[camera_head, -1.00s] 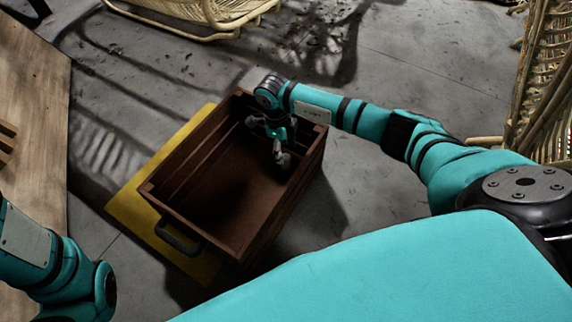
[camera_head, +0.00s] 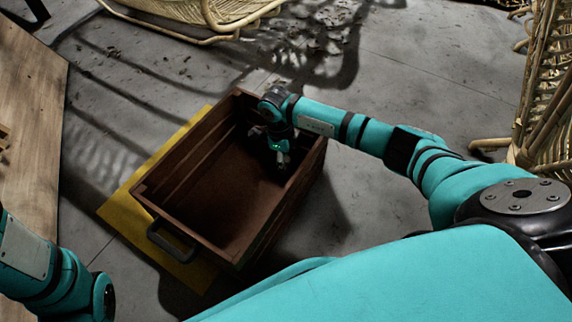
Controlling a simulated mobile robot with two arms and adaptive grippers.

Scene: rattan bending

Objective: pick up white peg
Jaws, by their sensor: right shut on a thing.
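My right gripper (camera_head: 281,158) points down inside the brown wooden crate (camera_head: 190,222), near its far right corner. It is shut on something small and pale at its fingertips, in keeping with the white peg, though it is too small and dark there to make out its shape. No other white peg can be made out in the crate, whose visible floor looks bare and is partly in shadow. My left arm shows at the lower left, but its gripper is out of view.
The crate's walls stand close around my right gripper. The crate sits on a yellow mat (camera_head: 124,212) on the grey floor. A wooden table (camera_head: 32,120) is at the left. Rattan furniture stands at the top (camera_head: 190,22) and at the right (camera_head: 548,110).

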